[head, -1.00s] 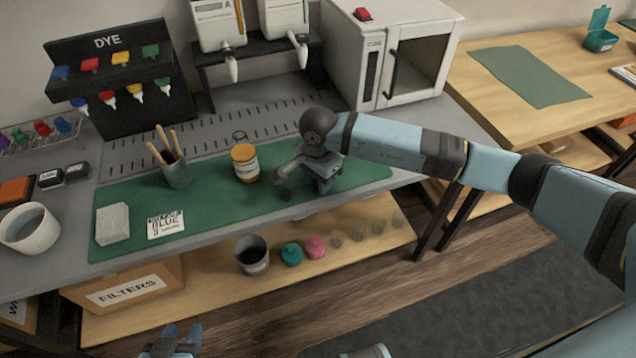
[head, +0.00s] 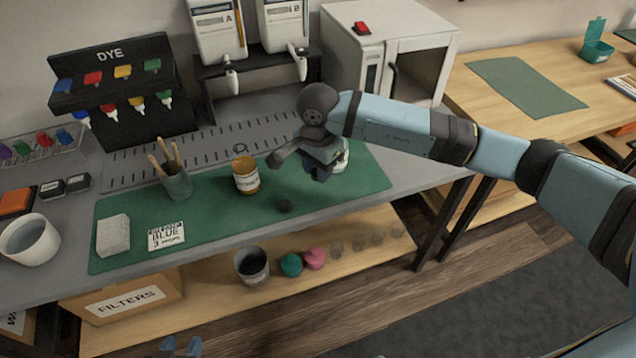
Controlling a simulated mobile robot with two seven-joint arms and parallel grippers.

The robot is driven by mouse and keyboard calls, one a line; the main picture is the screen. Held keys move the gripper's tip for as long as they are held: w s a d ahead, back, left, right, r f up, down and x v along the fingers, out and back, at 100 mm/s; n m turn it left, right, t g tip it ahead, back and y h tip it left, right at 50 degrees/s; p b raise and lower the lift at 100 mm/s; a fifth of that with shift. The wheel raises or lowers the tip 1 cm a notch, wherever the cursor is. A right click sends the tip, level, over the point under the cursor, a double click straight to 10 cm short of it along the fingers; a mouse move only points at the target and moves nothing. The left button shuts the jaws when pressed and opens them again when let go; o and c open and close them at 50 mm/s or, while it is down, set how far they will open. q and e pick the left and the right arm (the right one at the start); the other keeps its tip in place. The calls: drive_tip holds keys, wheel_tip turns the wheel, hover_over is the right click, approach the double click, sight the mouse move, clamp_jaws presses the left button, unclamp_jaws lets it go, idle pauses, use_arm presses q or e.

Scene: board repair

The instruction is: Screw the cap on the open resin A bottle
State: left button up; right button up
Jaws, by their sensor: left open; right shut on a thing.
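An amber bottle (head: 246,181) with a white label stands upright on the green mat; its label is too small to read. My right gripper (head: 320,174) is low over the mat, to the right of both. It is shut, and a pale rounded thing (head: 341,158) shows partly behind it; the hand hides the grip. My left gripper (head: 181,347) is open at the bottom edge, mostly cut off.
Dispensers A (head: 217,32) and B (head: 283,26) and a white oven (head: 390,60) stand behind. A lower shelf (head: 200,290) holds pots and a filters box.

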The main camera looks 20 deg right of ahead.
use_arm(q)
drive_tip(key=shift+r, duration=0.1)
use_arm(e)
wheel_tip(320, 180, up, 12)
use_arm(q)
drive_tip(key=shift+p, duration=0.3)
